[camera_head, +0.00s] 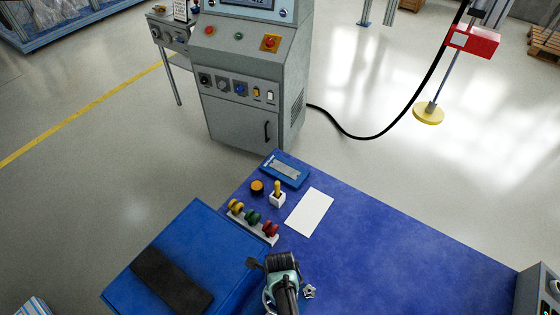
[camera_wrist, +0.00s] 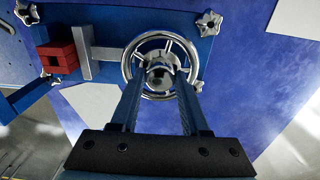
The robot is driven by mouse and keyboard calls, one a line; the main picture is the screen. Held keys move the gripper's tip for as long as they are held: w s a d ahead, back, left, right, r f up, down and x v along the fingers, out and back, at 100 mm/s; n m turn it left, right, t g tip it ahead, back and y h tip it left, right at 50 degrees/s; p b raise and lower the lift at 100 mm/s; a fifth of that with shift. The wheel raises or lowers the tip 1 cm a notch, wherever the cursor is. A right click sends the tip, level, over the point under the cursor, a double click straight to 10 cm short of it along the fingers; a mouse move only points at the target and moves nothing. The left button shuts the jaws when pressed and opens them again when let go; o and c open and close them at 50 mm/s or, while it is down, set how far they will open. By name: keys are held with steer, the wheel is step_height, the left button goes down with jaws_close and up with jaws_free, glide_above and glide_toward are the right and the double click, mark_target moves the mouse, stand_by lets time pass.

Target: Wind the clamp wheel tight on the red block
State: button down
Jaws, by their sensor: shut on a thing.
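The chrome clamp wheel (camera_wrist: 160,62) is in the upper middle of the wrist view, with a round rim, spokes and a shiny hub. My gripper (camera_wrist: 160,84) is shut on the wheel at its hub, one finger on each side. A rod runs left from the wheel to a grey upright plate (camera_wrist: 84,54). The red block (camera_wrist: 57,57) is just left of that plate; I cannot tell whether they touch. In the head view my gripper (camera_head: 282,268) is at the lower middle and its arm hides the wheel and block.
Star-shaped knobs (camera_wrist: 209,22) stand around the clamp; one shows in the head view (camera_head: 309,291). The blue table (camera_head: 400,255) bears a white sheet (camera_head: 309,211), a row of coloured knobs (camera_head: 252,222) and a blue box (camera_head: 285,168). A grey control cabinet (camera_head: 245,85) stands behind.

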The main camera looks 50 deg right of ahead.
steer(key=shift+m, duration=0.7)
steer(key=shift+c, duration=1.9)
jaws_free()
step_height(320, 180, up, 13)
steer(key=p, duration=0.3)
steer(key=shift+p, duration=0.4)
